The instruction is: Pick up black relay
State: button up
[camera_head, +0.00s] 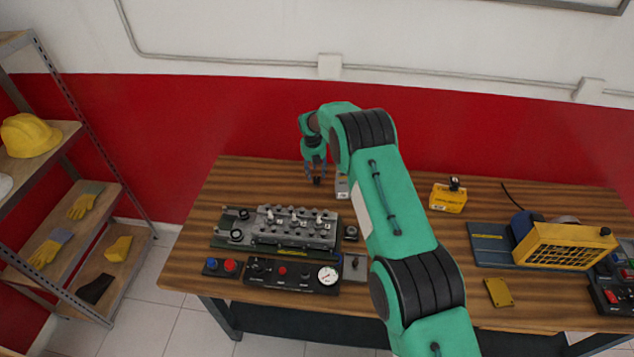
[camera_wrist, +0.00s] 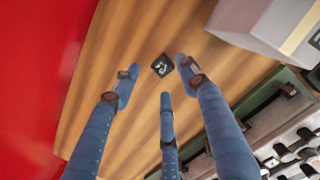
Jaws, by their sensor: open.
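The black relay (camera_wrist: 162,65) is a small dark square block with a pale marking on top. It lies on the wooden table (camera_wrist: 115,50), just beyond my fingertips in the wrist view. My gripper (camera_wrist: 160,86) is open and empty, its blue fingers spread around the line to the relay. In the head view my gripper (camera_head: 315,171) points down over the back of the table, with the small dark relay (camera_head: 317,181) right at its fingertips. I cannot tell the exact height gap between them.
A grey box (camera_wrist: 255,30) stands close to the right of the relay. The engine trainer (camera_head: 290,228) sits in front of my gripper, with a gauge panel (camera_head: 292,275) nearer still. A yellow box (camera_head: 448,198) stands farther right. The table left of the relay is clear, towards the red wall.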

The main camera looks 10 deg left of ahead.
aim_at(317, 178)
jog(key=shift+w+d+f+p, duration=0.15)
jog(key=shift+f+p, duration=0.05)
jog(key=shift+f, duration=1.1)
jog(key=shift+w+d+f+p, duration=0.1)
jog(key=shift+f+p, duration=0.05)
jog(key=shift+f, duration=1.15)
jog(key=c, duration=0.9)
